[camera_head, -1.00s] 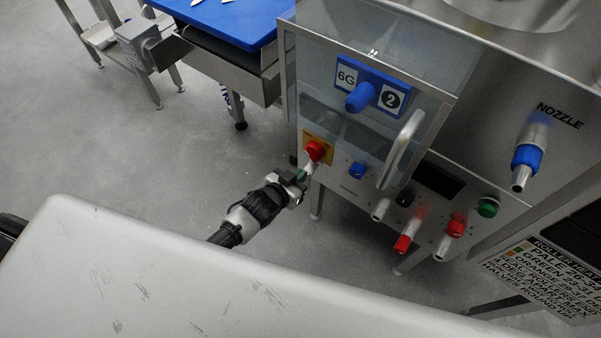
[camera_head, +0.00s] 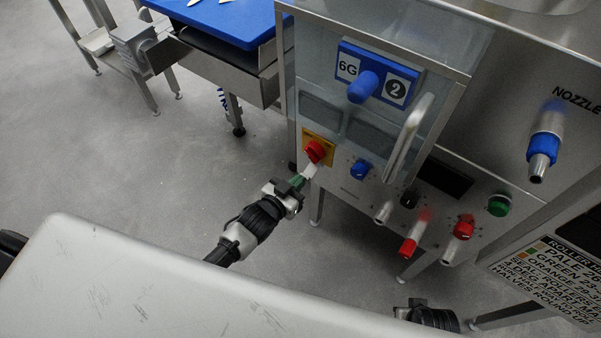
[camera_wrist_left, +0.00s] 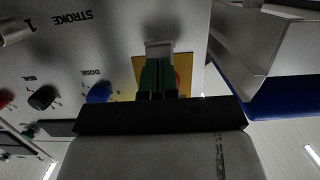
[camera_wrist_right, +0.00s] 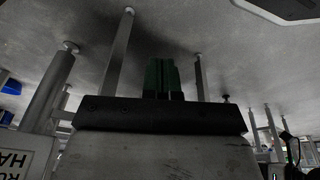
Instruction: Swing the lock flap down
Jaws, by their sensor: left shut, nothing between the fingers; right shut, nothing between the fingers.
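A red knob (camera_head: 315,151) sits on a yellow plate (camera_head: 323,137) at the lower left of the machine's front. A small pale grey tab (camera_head: 310,171), which looks like the lock flap, shows just below the knob. In the left wrist view the tab (camera_wrist_left: 159,48) lies just beyond my fingertips, in front of the yellow plate. My left gripper (camera_head: 299,181) is shut and empty, its green fingers close to the tab; I cannot tell whether they touch. In the right wrist view my right gripper (camera_wrist_right: 161,75) is shut and empty, pointing over bare floor.
The machine front has a blue knob (camera_head: 361,169), a curved door handle (camera_head: 408,138), red-tipped fittings (camera_head: 409,247) and a green button (camera_head: 499,205). A table with a blue board (camera_head: 232,22) stands at the back left. Open floor (camera_head: 130,175) lies left of my left arm.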

